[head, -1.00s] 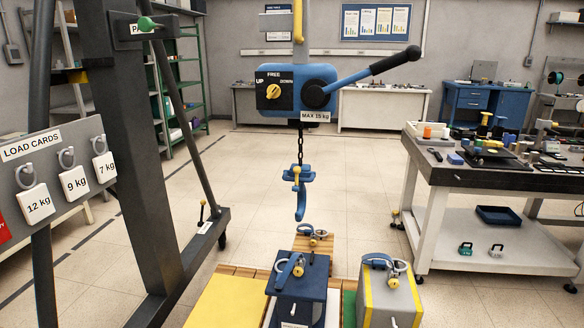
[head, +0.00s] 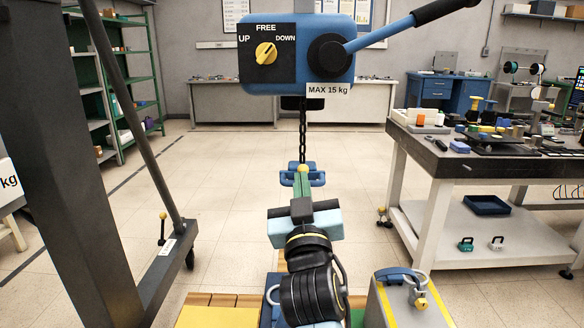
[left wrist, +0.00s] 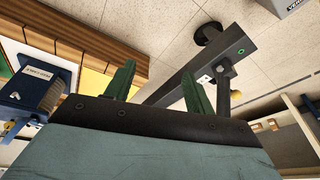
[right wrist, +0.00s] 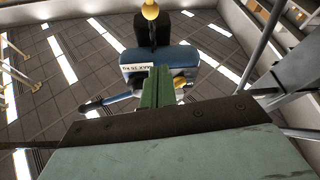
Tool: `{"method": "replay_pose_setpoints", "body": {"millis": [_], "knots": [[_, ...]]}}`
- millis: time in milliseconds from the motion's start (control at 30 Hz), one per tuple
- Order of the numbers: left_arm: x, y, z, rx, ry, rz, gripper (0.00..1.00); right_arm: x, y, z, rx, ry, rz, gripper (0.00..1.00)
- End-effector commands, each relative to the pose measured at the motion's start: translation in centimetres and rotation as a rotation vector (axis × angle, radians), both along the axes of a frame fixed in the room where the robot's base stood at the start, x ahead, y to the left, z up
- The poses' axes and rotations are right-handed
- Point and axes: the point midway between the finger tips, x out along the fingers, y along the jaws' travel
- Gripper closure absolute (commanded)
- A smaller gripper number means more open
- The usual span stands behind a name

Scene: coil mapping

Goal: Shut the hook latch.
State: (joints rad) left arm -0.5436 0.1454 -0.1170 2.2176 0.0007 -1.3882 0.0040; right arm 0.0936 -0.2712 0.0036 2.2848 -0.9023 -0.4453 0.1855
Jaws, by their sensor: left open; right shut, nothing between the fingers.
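The blue hook block (head: 316,180) hangs on a chain under the blue hoist (head: 350,70) in the head view. A yellow knob shows at the block. My right gripper (head: 303,172) is shut and empty, with its green fingers pointing up at the block, in front of it. Whether they touch it I cannot tell. The hook's lower part and its latch are hidden behind my gripper and wrist. The right wrist view looks up past the shut fingers (right wrist: 157,70) to the hoist (right wrist: 180,58). My left gripper (left wrist: 158,80) is open and empty, seen only in the left wrist view.
A grey weight with yellow edges (head: 385,305) and a ringed top stands low right of my arm. A dark frame post (head: 75,150) rises at left. A cluttered workbench (head: 470,165) stands right. The floor between is clear.

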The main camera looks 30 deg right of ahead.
Motion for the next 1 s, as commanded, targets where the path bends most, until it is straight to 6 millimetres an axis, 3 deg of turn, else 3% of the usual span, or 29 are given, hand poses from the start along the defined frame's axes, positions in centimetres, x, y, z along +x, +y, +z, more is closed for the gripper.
{"method": "replay_pose_setpoints", "body": {"millis": [467, 933, 1000], "knots": [[0.0, 0.0, 0.0, 0.000, 0.000, 0.000, 0.46, 0.9, -0.4, 0.5, -0.004, -0.002, 0.001, 1.00], [0.0, -0.1, 0.5, -0.002, -0.005, -0.001, 0.46, 8.4, -4.5, 3.8, -0.004, -0.003, -0.002, 1.00], [-0.2, -0.5, 1.7, -0.012, -0.012, 0.001, 0.46, 8.3, -4.5, 2.5, -0.002, 0.002, 0.000, 1.00]]}}
